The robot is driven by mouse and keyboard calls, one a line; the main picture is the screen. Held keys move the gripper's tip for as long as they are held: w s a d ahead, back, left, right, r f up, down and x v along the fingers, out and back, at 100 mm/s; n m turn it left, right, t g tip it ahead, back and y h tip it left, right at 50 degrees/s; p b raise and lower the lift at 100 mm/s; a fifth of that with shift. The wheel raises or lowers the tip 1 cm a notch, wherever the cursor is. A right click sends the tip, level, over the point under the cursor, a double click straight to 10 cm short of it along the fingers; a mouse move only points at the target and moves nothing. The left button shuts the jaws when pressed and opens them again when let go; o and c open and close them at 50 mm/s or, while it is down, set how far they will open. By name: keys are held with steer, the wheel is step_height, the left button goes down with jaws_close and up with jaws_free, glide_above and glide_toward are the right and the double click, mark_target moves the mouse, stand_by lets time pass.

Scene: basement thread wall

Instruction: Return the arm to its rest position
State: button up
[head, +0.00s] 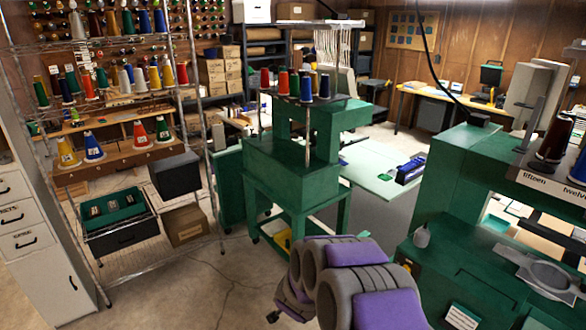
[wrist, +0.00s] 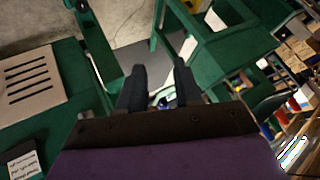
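My arm (head: 345,285), purple and grey, is folded at the bottom centre of the head view, in front of the green machines. My gripper (wrist: 159,85) shows in the wrist view as two dark fingers with a clear gap between them. It is open, and I see nothing held in it. The gripper fingers cannot be made out in the head view.
A green embroidery machine (head: 295,185) on a wheeled stand is ahead. Another green machine (head: 470,215) stands close on the right. A wire rack (head: 118,90) with thread cones and a white drawer cabinet (head: 38,240) are left. Concrete floor (head: 210,290) is free between.

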steer(key=s+a+r+n+g+y, duration=0.2)
steer(key=s+r+n+g+y, duration=0.25)
steer(key=s+r, duration=1.1)
steer(key=s+d+r+n+g+h, duration=0.1)
steer(key=s+d, duration=0.3)
steer(key=s, duration=0.6)
steer(key=s+d+r+n+g+h, duration=0.1)
steer(key=s+d, duration=0.4)
steer(key=s, duration=0.5)
steer(key=s+d+r+n+g+h, duration=0.1)
steer(key=s+d+r+g, duration=0.2)
steer(key=s, duration=0.7)
steer(key=shift+d+r+g+h, duration=0.35)
steer(key=shift+d+g, duration=0.1)
steer(key=shift+d, duration=0.7)
steer(key=shift+o, duration=0.7)
steer(key=shift+n, duration=0.25)
steer(key=shift+w, duration=0.1)
